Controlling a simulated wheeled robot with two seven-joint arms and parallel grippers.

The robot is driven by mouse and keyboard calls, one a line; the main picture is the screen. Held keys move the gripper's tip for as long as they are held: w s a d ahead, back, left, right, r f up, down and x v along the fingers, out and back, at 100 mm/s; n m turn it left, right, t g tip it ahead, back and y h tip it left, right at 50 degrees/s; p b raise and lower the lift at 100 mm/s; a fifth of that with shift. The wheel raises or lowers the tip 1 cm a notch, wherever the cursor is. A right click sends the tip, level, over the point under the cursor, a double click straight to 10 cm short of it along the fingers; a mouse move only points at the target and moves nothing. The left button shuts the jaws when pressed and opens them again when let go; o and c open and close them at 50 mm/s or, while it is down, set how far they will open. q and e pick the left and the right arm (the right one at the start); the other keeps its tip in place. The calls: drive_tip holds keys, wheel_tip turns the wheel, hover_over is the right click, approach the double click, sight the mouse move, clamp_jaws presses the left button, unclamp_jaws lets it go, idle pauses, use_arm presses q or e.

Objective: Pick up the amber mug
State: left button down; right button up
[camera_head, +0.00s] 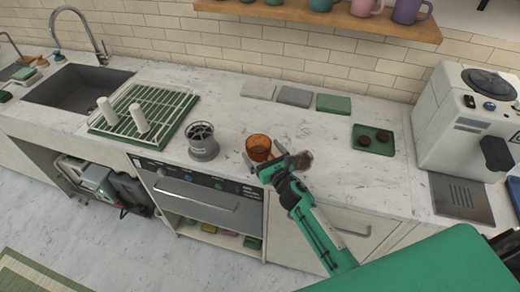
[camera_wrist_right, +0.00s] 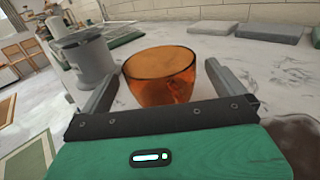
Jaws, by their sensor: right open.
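The amber mug (camera_head: 258,147) is a translucent orange-brown cup standing on the marble counter. It also shows in the right wrist view (camera_wrist_right: 160,75), upright, with its lower part hidden behind my gripper's palm. My right gripper (camera_head: 265,158) is open at the mug, its two grey fingers (camera_wrist_right: 160,85) one on each side of it. I cannot tell whether either finger touches the mug. My left gripper is not in view.
A grey grinder-like container (camera_head: 203,142) stands close left of the mug. A green drying rack (camera_head: 150,115) with two white cups is farther left. Folded cloths (camera_head: 295,96) and a green tray (camera_head: 373,139) lie behind and right. A coffee machine (camera_head: 455,115) fills the right end.

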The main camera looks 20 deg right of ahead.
drive_tip(key=shift+w+a, duration=0.1)
drive_tip(key=shift+w, duration=0.25)
drive_tip(key=c, duration=1)
drive_tip(key=shift+c, duration=0.3)
drive_tip(key=shift+r, duration=0.1)
